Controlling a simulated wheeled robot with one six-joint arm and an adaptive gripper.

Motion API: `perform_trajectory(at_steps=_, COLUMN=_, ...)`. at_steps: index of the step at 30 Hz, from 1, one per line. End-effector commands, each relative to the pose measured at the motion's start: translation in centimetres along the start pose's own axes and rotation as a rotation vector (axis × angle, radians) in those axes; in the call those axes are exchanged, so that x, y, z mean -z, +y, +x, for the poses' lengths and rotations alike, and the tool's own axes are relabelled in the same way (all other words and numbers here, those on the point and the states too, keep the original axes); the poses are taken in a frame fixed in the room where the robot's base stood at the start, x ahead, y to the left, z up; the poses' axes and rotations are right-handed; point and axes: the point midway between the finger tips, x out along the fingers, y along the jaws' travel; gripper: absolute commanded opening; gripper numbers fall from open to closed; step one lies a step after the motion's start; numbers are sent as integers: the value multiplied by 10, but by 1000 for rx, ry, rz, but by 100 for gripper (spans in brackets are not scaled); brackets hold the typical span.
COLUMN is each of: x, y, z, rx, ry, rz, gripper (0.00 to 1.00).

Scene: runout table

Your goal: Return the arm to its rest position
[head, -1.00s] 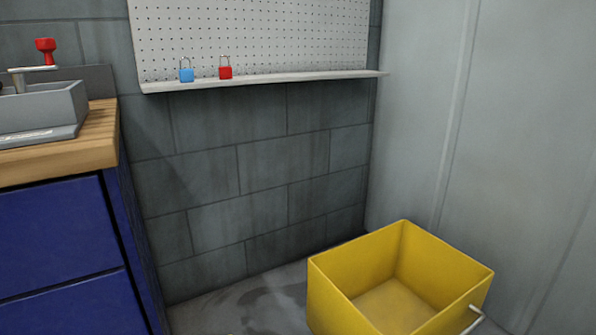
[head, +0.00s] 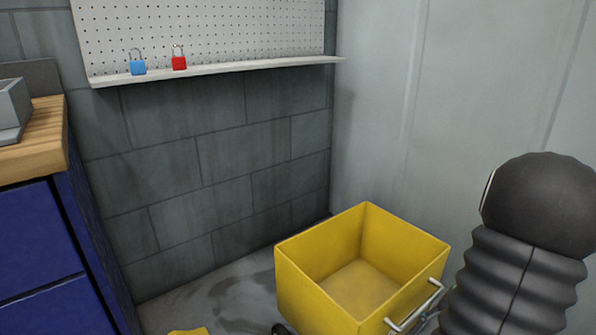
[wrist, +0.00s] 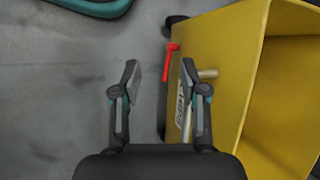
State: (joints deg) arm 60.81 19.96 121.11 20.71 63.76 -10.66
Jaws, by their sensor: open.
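My gripper (wrist: 160,78) shows in the wrist view with its two fingers spread apart and nothing between them. It points down toward the grey floor beside the yellow cart (wrist: 226,40). My dark, ribbed arm (head: 520,270) stands at the right of the head view, to the right of the cart. The gripper itself is not seen in the head view.
The yellow cart (head: 300,285) is open-topped and looks empty, with a metal handle (head: 415,308). A red lever (wrist: 173,48) is at its side. A shelf (head: 220,69) holds blue (head: 137,67) and red (head: 179,62) padlocks. A wooden-topped blue bench (head: 35,150) stands left.

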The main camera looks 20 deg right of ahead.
Motion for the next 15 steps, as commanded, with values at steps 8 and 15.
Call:
perform_trajectory(at_steps=8, x=-69, y=-57, z=-27, rx=-204, ry=171, rz=-205, gripper=43)
perform_trajectory(at_steps=15, x=-130, y=-97, z=-43, rx=-306, ry=324, rz=-424, gripper=43)
